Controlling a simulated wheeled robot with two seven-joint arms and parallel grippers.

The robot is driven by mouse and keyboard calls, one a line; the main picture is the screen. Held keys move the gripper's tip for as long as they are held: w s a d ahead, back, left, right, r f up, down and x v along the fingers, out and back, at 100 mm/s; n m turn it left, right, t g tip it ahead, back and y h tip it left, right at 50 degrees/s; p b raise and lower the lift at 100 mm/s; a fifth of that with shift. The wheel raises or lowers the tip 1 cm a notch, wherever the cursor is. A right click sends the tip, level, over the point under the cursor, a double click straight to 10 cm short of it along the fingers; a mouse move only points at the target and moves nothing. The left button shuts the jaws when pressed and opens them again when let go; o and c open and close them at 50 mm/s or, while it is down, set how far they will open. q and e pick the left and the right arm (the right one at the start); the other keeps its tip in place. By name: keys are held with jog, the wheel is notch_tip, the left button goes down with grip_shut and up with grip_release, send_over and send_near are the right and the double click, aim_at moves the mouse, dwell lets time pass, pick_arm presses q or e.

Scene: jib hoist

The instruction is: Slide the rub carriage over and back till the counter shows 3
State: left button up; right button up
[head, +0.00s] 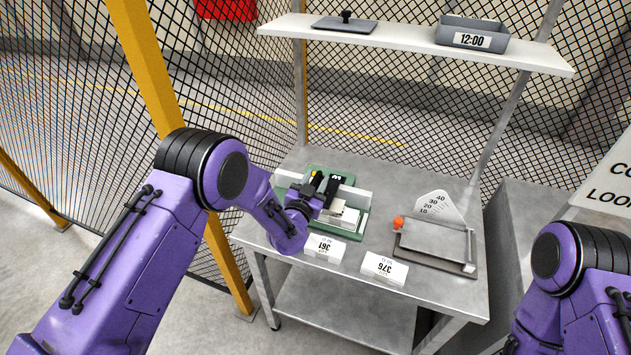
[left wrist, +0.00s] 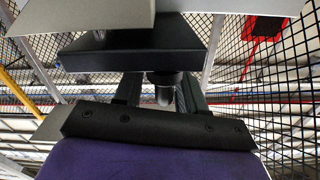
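The rub tester has a green base (head: 346,223) and stands on the grey table in the head view. A dark block with small white marks (head: 336,178), likely the counter, sits at its back; I cannot read a number. My left gripper (head: 314,197) is over the tester's left part and hides some of it. In the left wrist view a dark plate (left wrist: 120,52) carries a round knob (left wrist: 164,80), which lies between my two left fingers. Whether they press on it I cannot tell. My right arm shows at the lower right, its gripper out of view.
Two white cards, 361 (head: 325,248) and 376 (head: 384,268), lie at the table's front. A grey device with a scale and orange knob (head: 437,243) stands right of the tester. A shelf (head: 405,43) holds a flat plate and a 12:00 bin.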

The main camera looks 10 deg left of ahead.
pick_arm(q)
jog(key=shift+s+f, duration=0.15)
jog(key=shift+s, duration=0.05)
jog(key=s+a+b, duration=0.1)
jog(key=s+b, duration=0.2)
jog(key=s, duration=0.7)
jog(key=shift+a, duration=0.1)
